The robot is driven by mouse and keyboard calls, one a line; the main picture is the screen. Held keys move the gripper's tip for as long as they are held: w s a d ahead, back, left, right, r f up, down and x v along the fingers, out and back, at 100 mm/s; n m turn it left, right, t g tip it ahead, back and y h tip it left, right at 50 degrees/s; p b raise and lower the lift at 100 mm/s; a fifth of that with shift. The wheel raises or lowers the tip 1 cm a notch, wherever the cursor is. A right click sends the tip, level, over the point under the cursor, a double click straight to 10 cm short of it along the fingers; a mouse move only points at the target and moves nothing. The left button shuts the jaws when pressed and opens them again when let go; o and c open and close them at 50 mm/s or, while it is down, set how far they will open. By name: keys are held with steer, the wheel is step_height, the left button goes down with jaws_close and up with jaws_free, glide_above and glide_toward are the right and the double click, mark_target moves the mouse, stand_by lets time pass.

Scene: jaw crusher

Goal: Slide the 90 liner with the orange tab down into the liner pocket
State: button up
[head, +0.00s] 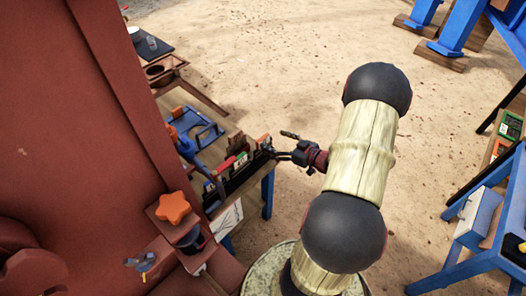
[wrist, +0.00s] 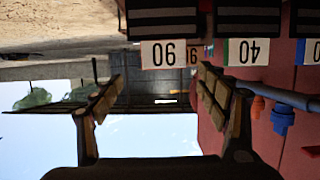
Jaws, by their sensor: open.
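In the wrist view, which looks upside down, a white label reading 90 (wrist: 170,54) hangs below a dark ribbed block (wrist: 162,20), just beyond my gripper (wrist: 160,88). Its two fingers are wide apart with nothing between them. In the head view, my gripper (head: 277,154) is at the right end of a dark rack (head: 236,178) of upright plates. A small orange piece (head: 265,141) shows there, close to the fingertips. I cannot tell which plate carries the orange tab. I cannot pick out the liner pocket.
A green-edged 40 label (wrist: 245,52) and a blue-edged label (wrist: 312,50) are at the right in the wrist view. A large red machine body (head: 100,130) with an orange knob (head: 174,207) fills the left. Blue stands (head: 480,210) are at right; sandy ground between is open.

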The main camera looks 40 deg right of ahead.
mark_target(265, 139)
steer(key=b+x, duration=0.1)
steer(key=x, duration=0.1)
steer(key=b+x, duration=0.1)
steer(key=x, duration=0.1)
steer(key=b+x, duration=0.1)
steer(key=x, duration=0.1)
steer(key=shift+a+f, duration=0.35)
steer(key=shift+w, duration=0.2)
steer(key=shift+c, duration=0.8)
jaws_close()
steer(key=shift+r, duration=0.2)
